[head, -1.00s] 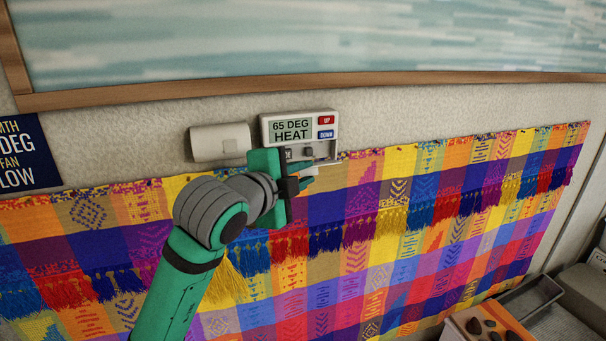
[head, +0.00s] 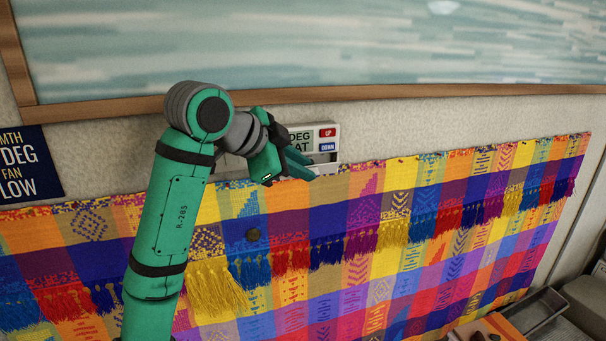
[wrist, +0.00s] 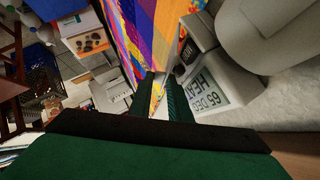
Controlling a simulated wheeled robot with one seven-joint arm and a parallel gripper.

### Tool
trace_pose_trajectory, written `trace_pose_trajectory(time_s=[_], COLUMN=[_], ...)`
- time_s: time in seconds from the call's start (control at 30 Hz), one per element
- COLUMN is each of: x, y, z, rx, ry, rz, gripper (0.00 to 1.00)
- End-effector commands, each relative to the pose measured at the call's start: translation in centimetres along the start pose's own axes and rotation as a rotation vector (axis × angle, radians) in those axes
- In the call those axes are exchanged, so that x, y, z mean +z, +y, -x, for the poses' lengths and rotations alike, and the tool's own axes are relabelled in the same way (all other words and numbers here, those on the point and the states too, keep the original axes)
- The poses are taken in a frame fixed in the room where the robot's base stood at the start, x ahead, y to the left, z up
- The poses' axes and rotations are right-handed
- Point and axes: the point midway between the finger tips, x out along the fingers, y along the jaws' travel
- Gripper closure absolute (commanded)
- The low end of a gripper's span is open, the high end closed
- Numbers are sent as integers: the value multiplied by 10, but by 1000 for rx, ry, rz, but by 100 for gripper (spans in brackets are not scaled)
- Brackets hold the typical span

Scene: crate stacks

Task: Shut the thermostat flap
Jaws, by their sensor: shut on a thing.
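The white thermostat (head: 325,143) is on the wall, with a red UP and a blue DOWN button; my gripper covers its left part. Its display, reading 65 DEG HEAT, shows turned in the wrist view (wrist: 210,92). A pale strip of the thermostat flap (head: 326,168) shows along the lower edge, right beside my fingers. My gripper (head: 300,165) is at the thermostat's lower left, fingers pointing right. In the wrist view the fingers (wrist: 163,98) are nearly together, with a thin pale edge between their tips. The flap's exact angle is hidden.
A colourful fringed cloth (head: 400,230) hangs on the wall just below the thermostat. A wood-framed picture (head: 400,45) is above it, and a dark blue sign (head: 22,168) is at the left. A grey tray (head: 540,312) is at the lower right.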

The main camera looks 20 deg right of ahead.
Motion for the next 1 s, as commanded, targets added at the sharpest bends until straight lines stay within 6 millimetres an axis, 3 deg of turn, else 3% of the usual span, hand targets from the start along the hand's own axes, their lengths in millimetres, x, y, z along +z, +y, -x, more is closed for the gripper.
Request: trace_pose_trajectory(time_s=[0.4,0.97,1.0], x=[0,1,1], y=[-12,-13,-13], z=[0,-1,-1], rx=[153,177,177], ry=[-3,-4,-4], rz=[149,173,173], gripper=[100,100,81])
